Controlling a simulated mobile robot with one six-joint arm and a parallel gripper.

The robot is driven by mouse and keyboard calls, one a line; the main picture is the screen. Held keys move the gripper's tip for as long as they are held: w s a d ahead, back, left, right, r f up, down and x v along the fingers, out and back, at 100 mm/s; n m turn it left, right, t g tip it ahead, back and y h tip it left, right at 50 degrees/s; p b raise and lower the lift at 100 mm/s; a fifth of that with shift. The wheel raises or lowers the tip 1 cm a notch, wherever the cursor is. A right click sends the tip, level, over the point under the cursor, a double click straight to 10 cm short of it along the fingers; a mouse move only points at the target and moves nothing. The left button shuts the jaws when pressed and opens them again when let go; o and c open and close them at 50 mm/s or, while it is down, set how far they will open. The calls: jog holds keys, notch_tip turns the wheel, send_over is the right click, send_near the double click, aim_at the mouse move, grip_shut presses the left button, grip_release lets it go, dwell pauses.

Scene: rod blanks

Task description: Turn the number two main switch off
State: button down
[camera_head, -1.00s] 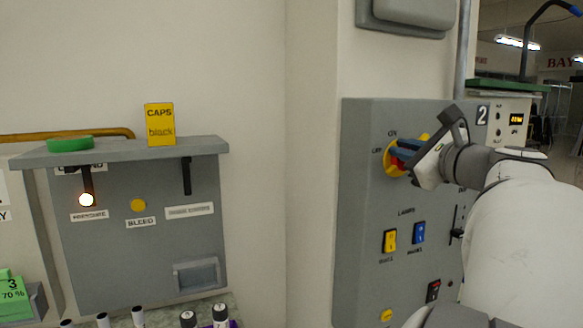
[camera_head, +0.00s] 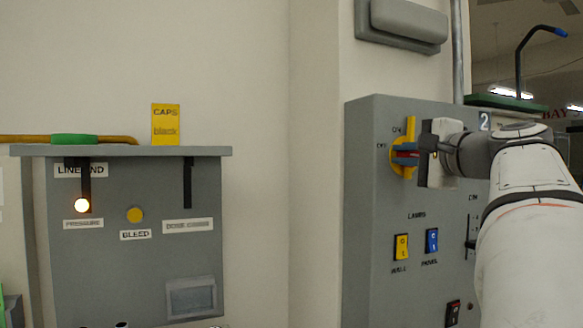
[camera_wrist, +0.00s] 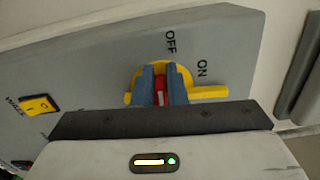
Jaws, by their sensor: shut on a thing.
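The main switch (camera_head: 411,128) is a yellow rotary switch with a red grip on the grey panel (camera_head: 376,225) marked 2. Its yellow bar stands upright in the head view. In the wrist view the yellow bar (camera_wrist: 208,92) points right, beneath the ON label, with the OFF label above the switch. My gripper (camera_head: 405,154) has its blue fingers closed on the red grip (camera_wrist: 160,91), one on each side. The fingers hide part of the disc and grip.
Yellow WALL (camera_head: 401,247) and blue PANEL (camera_head: 432,241) lamp switches sit below on the same panel. A grey box (camera_head: 403,20) is on the wall above. To the left, a second panel carries a lit lamp (camera_head: 82,205) and a yellow CAPS box (camera_head: 165,125).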

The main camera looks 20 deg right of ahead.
jog(key=shift+d+f+n+b, duration=0.2)
jog(key=shift+f+n+b, duration=0.15)
jog(key=shift+n+b, duration=0.15)
jog(key=c, duration=1.5)
grip_release()
jog(key=shift+d+r, duration=0.1)
jog(key=shift+o, duration=0.2)
jog(key=shift+s, duration=0.1)
jog(key=s, duration=0.7)
jog(key=shift+s+d, duration=0.25)
jog(key=shift+s, duration=0.05)
jog(key=shift+c, duration=0.4)
